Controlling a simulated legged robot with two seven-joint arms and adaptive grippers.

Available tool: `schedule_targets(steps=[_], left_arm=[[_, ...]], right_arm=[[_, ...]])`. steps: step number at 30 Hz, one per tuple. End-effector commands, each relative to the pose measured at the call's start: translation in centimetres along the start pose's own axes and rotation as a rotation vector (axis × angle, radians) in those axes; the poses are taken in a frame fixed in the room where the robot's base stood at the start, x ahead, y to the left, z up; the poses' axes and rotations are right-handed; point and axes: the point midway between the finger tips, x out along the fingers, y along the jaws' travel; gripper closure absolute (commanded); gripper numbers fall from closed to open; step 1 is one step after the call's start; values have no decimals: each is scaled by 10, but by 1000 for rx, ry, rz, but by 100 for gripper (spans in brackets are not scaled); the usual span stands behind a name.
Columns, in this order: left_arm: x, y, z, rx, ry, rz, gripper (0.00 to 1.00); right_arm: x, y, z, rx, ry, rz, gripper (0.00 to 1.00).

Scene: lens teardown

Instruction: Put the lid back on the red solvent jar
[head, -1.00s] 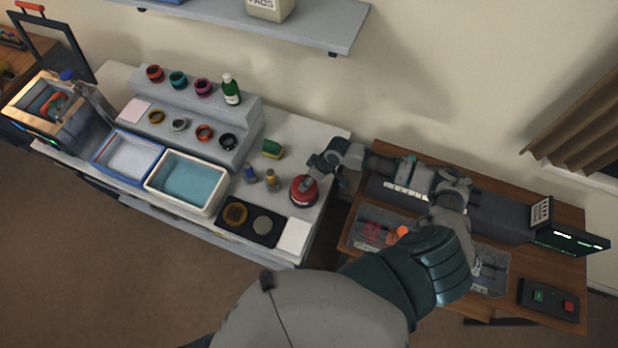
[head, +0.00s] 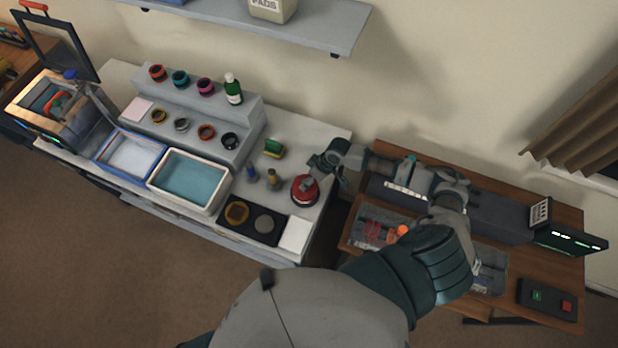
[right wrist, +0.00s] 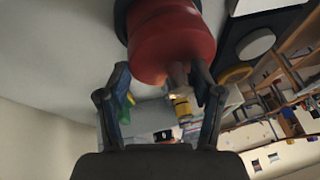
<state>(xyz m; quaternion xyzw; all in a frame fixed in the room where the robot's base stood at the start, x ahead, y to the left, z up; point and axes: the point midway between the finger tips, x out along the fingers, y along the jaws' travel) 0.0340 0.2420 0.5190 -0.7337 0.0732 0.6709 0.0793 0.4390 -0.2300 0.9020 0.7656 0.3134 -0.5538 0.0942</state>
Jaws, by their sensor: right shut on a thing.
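The red solvent jar (head: 304,195) stands upright near the right end of the pale bench; it also shows in the right wrist view (right wrist: 160,12). Its red lid (right wrist: 172,48) is at the jar's mouth, with a small knob. I cannot tell whether the lid rests fully on the jar. My right gripper (head: 316,176) reaches in from the right over the jar. In the right wrist view its two fingers (right wrist: 161,72) are on either side of the lid and shut on it. My left gripper is out of view.
Two small bottles (head: 273,179), a green-and-yellow sponge (head: 274,147) and a dark tray (head: 226,228) with round parts are close to the jar. A blue-filled basin (head: 188,181) lies further left. A wooden table (head: 354,236) with bins stands right, beyond a gap.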

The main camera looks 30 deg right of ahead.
Motion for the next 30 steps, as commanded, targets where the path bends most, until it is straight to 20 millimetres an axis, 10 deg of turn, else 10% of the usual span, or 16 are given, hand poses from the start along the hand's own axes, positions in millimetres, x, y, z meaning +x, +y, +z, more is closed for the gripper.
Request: schedule_targets(steps=[12,13,16,30], left_arm=[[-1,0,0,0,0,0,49],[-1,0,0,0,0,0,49],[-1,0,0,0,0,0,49],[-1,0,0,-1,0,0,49]], right_arm=[[0,1,0,0,0,0,100],[0,1,0,0,1,0,27],[0,1,0,0,1,0,5],[0,1,0,0,0,0,0]])
